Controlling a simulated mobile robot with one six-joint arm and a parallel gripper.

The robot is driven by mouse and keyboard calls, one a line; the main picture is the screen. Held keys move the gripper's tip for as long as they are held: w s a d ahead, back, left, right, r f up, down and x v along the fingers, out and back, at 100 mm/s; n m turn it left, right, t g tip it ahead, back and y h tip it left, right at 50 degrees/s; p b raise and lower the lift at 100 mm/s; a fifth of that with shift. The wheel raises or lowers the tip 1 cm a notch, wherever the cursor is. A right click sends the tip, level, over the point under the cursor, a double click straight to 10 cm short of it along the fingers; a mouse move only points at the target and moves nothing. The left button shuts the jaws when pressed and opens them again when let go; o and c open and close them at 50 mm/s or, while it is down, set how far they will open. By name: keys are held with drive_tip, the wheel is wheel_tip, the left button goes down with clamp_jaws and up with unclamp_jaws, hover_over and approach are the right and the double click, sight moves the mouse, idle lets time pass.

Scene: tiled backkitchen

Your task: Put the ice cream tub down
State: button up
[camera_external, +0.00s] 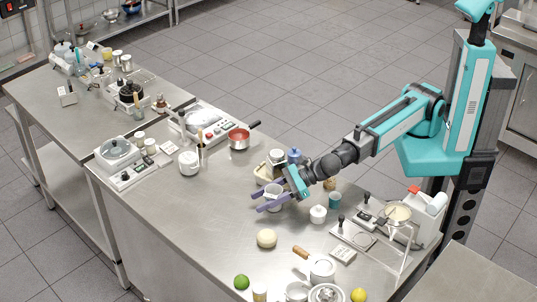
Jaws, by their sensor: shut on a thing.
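My gripper (270,199) is over the right part of the steel table, its two purple fingers pointing left. It is shut on a small pale tub (274,191), which sits between the fingers and is partly hidden by them. I take this to be the ice cream tub; no label can be read. I cannot tell whether its base touches the table or is a little above it.
A small white lidded pot (318,214) and a teal cup (334,200) stand right of my gripper. A beige round item (266,238) lies in front. A red pan (239,138) is behind. The steel table (215,215) is bare left of my gripper.

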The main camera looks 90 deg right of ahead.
sight(280, 191)
drive_tip(key=shift+f, duration=0.15)
drive_tip(key=o, duration=1)
drive_tip(key=shift+r, duration=0.2)
drive_tip(key=v, duration=0.5)
drive_tip(key=shift+s+d, duration=0.1)
drive_tip(key=shift+s, duration=0.2)
drive_tip(key=shift+s+b, duration=0.25)
drive_tip(key=shift+b, duration=0.25)
drive_tip(key=shift+r+b, duration=0.1)
drive_tip(key=shift+b, duration=0.55)
drive_tip(key=shift+b, duration=0.35)
drive_tip(key=s+b, duration=0.1)
drive_tip(key=b, duration=0.3)
drive_tip(key=shift+d+r, duration=0.1)
drive_tip(key=shift+r, duration=0.2)
